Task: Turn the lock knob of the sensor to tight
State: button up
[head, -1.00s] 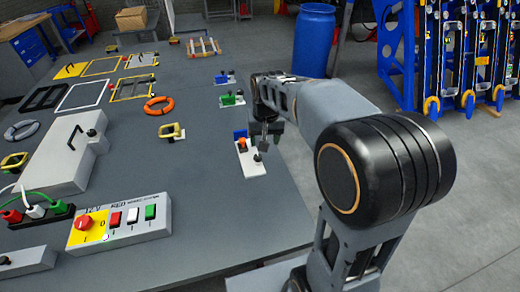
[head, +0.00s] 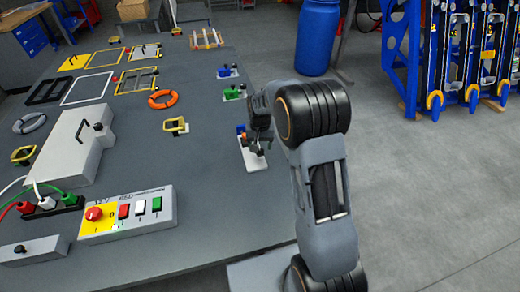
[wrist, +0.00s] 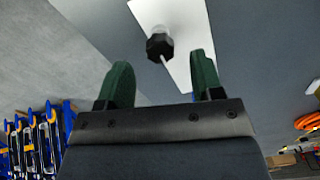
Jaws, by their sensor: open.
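The sensor's white base plate (head: 256,164) lies near the right edge of the grey table, with a small blue part (head: 240,129) at its far end. In the wrist view the lock knob (wrist: 159,46) is a black faceted knob with a thin pale pointer, standing on the white plate (wrist: 190,60). My gripper (wrist: 160,60) is open, its two green fingers apart on either side of the knob's line. I cannot tell whether they touch it. In the head view my gripper (head: 258,142) is over the plate and hides part of it.
Blue (head: 227,71) and green (head: 234,93) units stand farther along the table's right edge. A control box (head: 127,213) with a red knob and switches is at the near left. An orange ring (head: 163,99) and a yellow-framed part (head: 176,126) lie left of the plate.

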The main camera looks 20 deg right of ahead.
aim_at(260, 151)
jog(key=shift+f, duration=1.75)
jog(key=c, duration=0.9)
jog(key=shift+m, duration=0.3)
jog(key=m+b, duration=0.2)
jog(key=m, duration=0.3)
jog(key=shift+m, duration=0.3)
jog(key=m+b, duration=0.1)
jog(key=m, duration=0.5)
jog(key=shift+w+a+b, duration=0.1)
jog(key=shift+w+b, duration=0.05)
jog(key=shift+b, duration=0.2)
jog(key=m+b, duration=0.1)
jog(key=m, duration=0.4)
jog(key=shift+m, duration=0.3)
jog(key=m, duration=0.5)
jog(key=shift+w+r+m, duration=0.1)
jog(key=shift+w+m, duration=0.05)
jog(key=shift+m, duration=0.25)
jog(key=shift+m+b, duration=0.3)
